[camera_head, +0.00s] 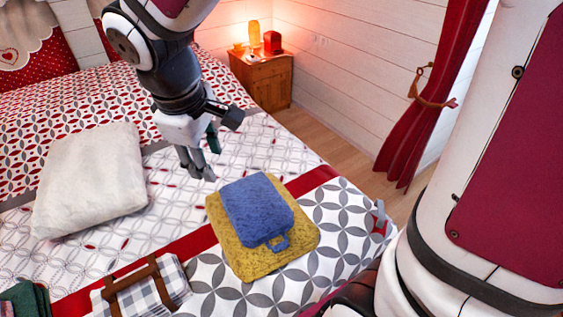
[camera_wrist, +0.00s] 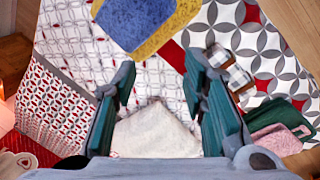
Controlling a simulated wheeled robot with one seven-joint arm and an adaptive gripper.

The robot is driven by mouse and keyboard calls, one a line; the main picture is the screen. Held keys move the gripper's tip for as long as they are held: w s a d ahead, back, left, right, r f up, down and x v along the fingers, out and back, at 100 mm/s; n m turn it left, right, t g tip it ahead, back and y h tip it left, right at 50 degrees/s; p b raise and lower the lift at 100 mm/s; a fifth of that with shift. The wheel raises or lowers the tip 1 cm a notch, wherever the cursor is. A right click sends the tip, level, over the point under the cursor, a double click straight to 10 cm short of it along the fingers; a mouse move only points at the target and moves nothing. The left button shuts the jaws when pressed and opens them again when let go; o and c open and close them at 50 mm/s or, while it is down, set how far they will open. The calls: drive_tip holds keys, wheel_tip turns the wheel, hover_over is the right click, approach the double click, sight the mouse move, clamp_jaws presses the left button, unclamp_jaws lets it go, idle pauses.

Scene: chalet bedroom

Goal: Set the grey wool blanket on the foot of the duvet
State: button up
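A pale, off-white, soft folded piece (camera_head: 90,182) lies on the left of the patterned duvet (camera_head: 235,160); it also shows low between my fingers in the wrist view (camera_wrist: 157,132). It is the nearest match to the blanket, but I cannot tell whether it is grey wool. The duvet's end with large grey leaf shapes (camera_head: 340,212) is at the lower right, past a red band. My gripper (camera_head: 203,170) hangs above the duvet, between the pale piece and a blue-and-yellow stack. In the wrist view its fingers (camera_wrist: 160,66) are wide apart with nothing between them.
A blue folded cloth (camera_head: 257,207) with a loop lies on a yellow one (camera_head: 228,240) near the foot. A strapped checked bundle (camera_head: 142,290) and green cloth (camera_head: 27,299) lie at the lower left. A pink cloth (camera_wrist: 276,139) shows too. A nightstand (camera_head: 265,82) stands behind.

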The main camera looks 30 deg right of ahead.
drive_tip(key=s+d+r+m, duration=0.2)
drive_tip(key=s+d+m, duration=0.2)
drive_tip(key=s, duration=0.4)
drive_tip(key=s+d+r+m+t+y, duration=0.1)
drive_tip(key=s+d+m, duration=0.3)
drive_tip(key=s, duration=0.5)
drive_tip(key=shift+s+d+r+m+y, duration=0.15)
drive_tip(key=shift+d+r+m+y, duration=0.2)
drive_tip(key=shift+r, duration=0.55)
drive_tip(key=shift+a, duration=0.1)
wheel_tip(320, 180, up, 3)
drive_tip(key=shift+r+t+p, duration=0.1)
drive_tip(key=shift+t+p, duration=0.4)
drive_tip(key=shift+p, duration=0.65)
